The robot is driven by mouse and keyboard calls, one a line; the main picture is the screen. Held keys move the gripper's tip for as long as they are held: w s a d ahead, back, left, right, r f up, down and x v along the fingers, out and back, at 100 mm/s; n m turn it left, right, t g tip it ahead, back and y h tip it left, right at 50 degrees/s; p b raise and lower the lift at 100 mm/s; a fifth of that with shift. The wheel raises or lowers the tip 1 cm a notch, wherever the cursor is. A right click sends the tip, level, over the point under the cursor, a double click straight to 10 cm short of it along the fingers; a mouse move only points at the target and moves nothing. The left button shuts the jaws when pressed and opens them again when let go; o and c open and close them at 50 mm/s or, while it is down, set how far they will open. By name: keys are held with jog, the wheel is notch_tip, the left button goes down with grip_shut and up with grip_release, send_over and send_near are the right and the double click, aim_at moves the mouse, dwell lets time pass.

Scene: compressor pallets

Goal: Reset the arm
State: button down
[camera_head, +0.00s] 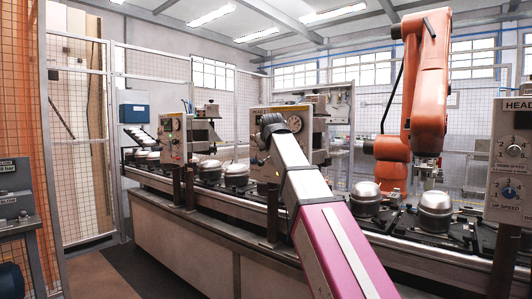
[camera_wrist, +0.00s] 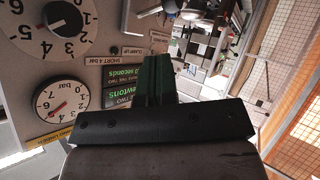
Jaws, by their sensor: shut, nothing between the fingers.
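My gripper (camera_wrist: 158,65) shows in the wrist view with its dark fingers together and nothing between them. It is close to a control panel (camera_wrist: 88,70), which looks upside down there. My arm (camera_head: 305,185), white and magenta, reaches up and forward in the head view. Its dark end is in front of a beige machine panel (camera_head: 318,152) with a round gauge (camera_head: 294,124). The fingers cannot be made out in the head view. Whether they touch the panel cannot be told.
A conveyor line (camera_head: 185,178) carries several silver compressors (camera_head: 436,211) across the view. An orange robot arm (camera_head: 427,85) stands behind it at right. A panel marked HEAD (camera_head: 510,150) is at far right. Mesh fencing (camera_head: 80,130) stands at left, with open floor (camera_head: 95,275) beside it.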

jog(key=shift+s+r, duration=0.1)
jog(key=s+d+f+m+g, duration=0.15)
jog(key=d+f, duration=0.25)
jog(key=f, duration=0.9)
jog(key=s+d+f+m+g+h, duration=0.1)
jog(key=s+d+f+g, duration=0.15)
jog(key=f, duration=1.05)
jog(key=s+d+f+m+g, duration=0.15)
jog(key=d+f, duration=0.35)
jog(key=f, duration=0.8)
jog(key=s+d+f+m+g, duration=0.1)
jog(key=s+d+f+g, duration=0.2)
jog(key=s+f, duration=0.7)
jog(key=s+d+f+m+g, duration=0.1)
jog(key=s+d+f+g, duration=0.2)
jog(key=s+f, duration=0.7)
notch_tip(320, 180, down, 7)
jog(key=shift+d+r, duration=0.15)
jog(key=shift+d, duration=1.1)
jog(key=c, duration=1.8)
grip_release()
jog(key=shift+g, duration=0.25)
